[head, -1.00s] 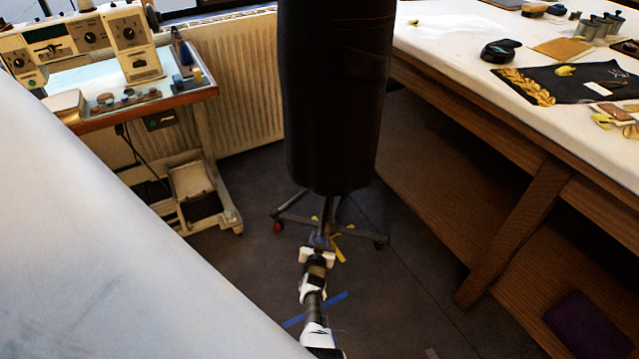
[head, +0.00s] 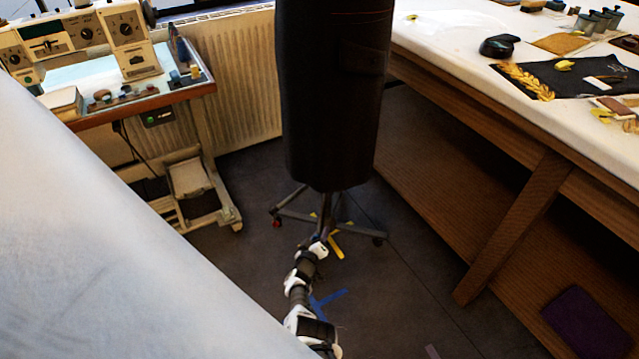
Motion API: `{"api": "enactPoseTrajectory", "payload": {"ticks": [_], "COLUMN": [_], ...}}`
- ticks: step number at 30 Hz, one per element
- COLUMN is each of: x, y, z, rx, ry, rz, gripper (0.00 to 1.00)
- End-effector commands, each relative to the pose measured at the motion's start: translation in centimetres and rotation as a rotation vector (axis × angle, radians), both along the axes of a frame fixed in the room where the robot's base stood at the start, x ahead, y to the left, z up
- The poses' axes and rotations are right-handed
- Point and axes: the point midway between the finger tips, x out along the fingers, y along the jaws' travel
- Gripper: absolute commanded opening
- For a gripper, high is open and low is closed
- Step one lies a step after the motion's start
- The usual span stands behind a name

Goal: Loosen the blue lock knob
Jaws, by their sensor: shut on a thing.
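The dark dress form (head: 332,110) stands upright on a grey wheeled stand (head: 288,206) in the middle of the head view. My gripper (head: 322,240) is low on the stand's post, just above where the legs spread. It is shut at the post, small in the picture, with the wrist tilted to the right. The blue lock knob cannot be made out; the jaws and wrist cover that spot, and I take it to be between the fingers.
A white-topped work table (head: 450,45) with a wooden lower shelf stands on the right. A sewing machine table (head: 140,106) stands on the left by a radiator (head: 240,80). A pale surface (head: 90,230) fills the lower left. Blue tape (head: 328,300) marks the dark floor.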

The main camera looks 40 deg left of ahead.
Motion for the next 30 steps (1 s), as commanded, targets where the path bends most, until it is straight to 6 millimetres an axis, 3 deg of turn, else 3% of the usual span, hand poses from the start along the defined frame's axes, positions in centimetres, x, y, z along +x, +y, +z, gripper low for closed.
{"api": "enactPoseTrajectory", "payload": {"ticks": [18, 30], "x": [0.15, 0.14], "y": [0.13, 0.13], "z": [0.24, 0.48], "rx": [-0.476, -0.644], "ry": [-0.286, -0.386], "rz": [0.002, 0.003], "gripper": [0.15, 0.15]}}
